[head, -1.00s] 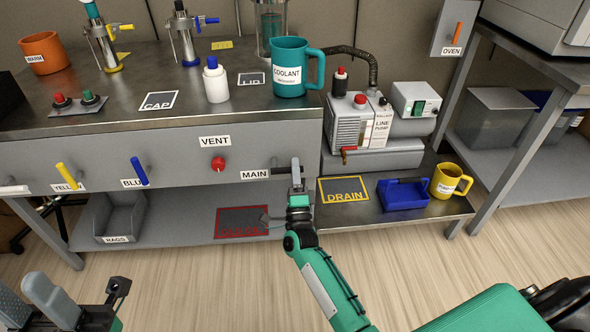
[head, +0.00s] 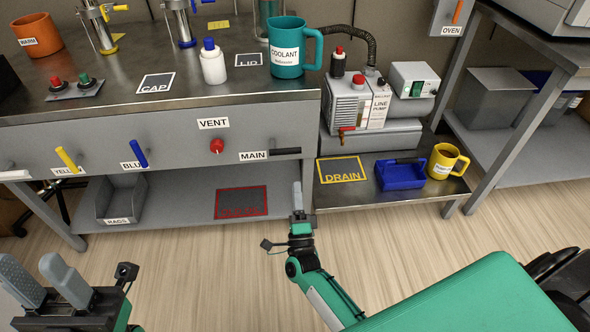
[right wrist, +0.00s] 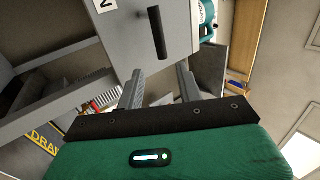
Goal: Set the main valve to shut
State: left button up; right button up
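The main valve's black handle (head: 286,151) is on the grey bench front, right of the MAIN label (head: 253,156). It lies about level, pointing right. In the right wrist view the handle (right wrist: 157,33) appears upright on the grey panel, beyond the fingers and apart from them. My right gripper (head: 297,193) is below and in front of the handle, empty. Its two fingers stand apart in the right wrist view (right wrist: 160,87). My left gripper (head: 45,275) is at the bottom left, with its fingers apart and nothing between them.
The red VENT knob (head: 216,146), blue handle (head: 139,152) and yellow handle (head: 67,159) share the bench front. The line pump (head: 352,105) stands to the right, above the DRAIN mat (head: 341,170) and blue tray (head: 400,175). Floor in front is clear.

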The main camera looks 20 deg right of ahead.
jog(key=shift+v, duration=1.2)
